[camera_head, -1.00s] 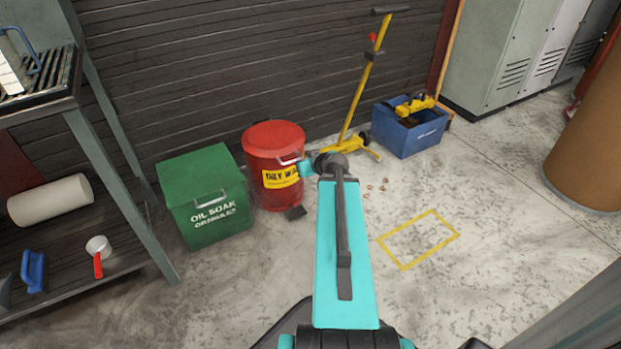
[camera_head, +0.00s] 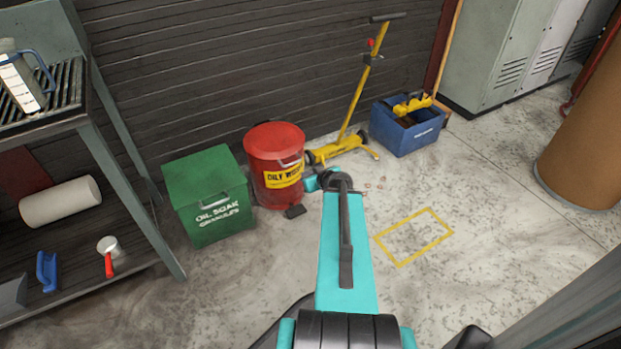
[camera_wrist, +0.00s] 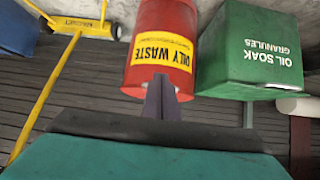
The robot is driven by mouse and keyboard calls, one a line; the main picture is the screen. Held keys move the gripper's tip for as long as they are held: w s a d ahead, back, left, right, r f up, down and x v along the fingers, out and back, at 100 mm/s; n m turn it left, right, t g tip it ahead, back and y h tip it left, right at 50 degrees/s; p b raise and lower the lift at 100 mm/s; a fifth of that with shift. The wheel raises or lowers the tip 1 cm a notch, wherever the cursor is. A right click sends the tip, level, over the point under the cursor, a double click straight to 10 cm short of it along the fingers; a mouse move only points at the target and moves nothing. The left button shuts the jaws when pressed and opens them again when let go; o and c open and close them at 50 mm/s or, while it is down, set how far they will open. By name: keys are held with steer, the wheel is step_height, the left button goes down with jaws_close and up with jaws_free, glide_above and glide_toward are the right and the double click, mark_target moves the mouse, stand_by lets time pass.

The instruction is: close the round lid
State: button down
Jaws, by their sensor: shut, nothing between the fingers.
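The red oily waste can (camera_head: 262,185) stands on the floor against the dark slatted wall, with a yellow label on its front. Its round red lid (camera_head: 273,136) lies on top and looks down on the rim, with no gap that I can make out. A dark pedal (camera_head: 295,211) sits at the can's foot. In the wrist view, the can (camera_wrist: 143,50) shows beyond my gripper (camera_wrist: 160,80), whose fingers are together and empty in front of the label. Contact with the can cannot be told. In the head view, my gripper is not clearly visible near the can's right side.
A green oil soak granules box (camera_head: 209,190) stands close left of the can. A yellow wheeled magnet sweeper (camera_head: 345,145) and a blue crate (camera_head: 407,130) stand to the right. A shelf rack (camera_head: 120,190) is at the left. Floor inside the yellow outline (camera_head: 413,237) is clear.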

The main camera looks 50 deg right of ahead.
steer(key=shift+s+a+f+p, duration=0.15)
steer(key=shift+s+f+p, duration=0.2)
steer(key=shift+s, duration=0.2)
steer(key=shift+s+a+f+p, duration=0.15)
steer(key=shift+s+f+p, duration=0.1)
steer(key=shift+s+p, duration=0.25)
